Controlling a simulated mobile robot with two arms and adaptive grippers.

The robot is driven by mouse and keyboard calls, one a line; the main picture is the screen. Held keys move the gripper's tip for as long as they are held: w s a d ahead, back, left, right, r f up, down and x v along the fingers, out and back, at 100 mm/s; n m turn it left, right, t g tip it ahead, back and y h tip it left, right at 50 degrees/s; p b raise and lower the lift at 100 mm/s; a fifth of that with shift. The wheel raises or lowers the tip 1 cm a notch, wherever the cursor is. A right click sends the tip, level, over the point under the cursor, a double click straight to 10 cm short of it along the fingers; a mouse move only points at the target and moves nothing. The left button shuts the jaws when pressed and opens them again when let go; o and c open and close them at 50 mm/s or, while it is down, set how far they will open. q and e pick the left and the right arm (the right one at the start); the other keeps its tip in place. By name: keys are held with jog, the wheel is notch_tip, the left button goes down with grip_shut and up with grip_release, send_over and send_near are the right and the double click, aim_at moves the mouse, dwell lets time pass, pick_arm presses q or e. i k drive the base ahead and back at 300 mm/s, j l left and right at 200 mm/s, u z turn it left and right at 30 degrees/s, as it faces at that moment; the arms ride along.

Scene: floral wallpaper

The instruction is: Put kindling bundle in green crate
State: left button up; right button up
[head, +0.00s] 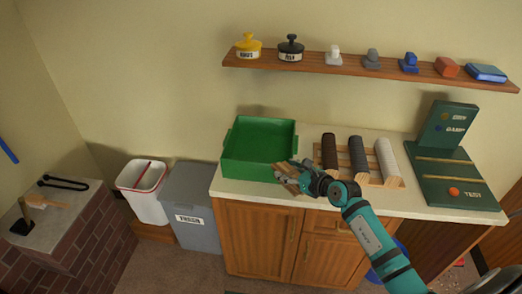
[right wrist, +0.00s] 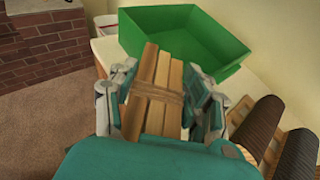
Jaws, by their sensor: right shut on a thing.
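The green crate (head: 258,150) stands on the left end of the counter, open at the top and empty as far as I can see. It also shows in the right wrist view (right wrist: 200,35). My right gripper (head: 287,174) is at the crate's front right corner, by the counter's front edge. In the right wrist view, my right gripper (right wrist: 165,95) is shut on the kindling bundle (right wrist: 157,92), several light wooden sticks tied with a brown band. The bundle is outside the crate, on its near side. In the head view the bundle is mostly hidden by the gripper. My left gripper is not in view.
Three rolls, brown (head: 329,152), dark grey (head: 358,155) and white (head: 386,160), lie on a wooden rack right of the crate. A green board (head: 450,175) stands farther right. A shelf (head: 300,66) hangs above. A grey bin (head: 190,195) and white bin (head: 146,196) stand left.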

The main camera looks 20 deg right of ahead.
aim_at(256, 149)
jog(key=i, duration=1)
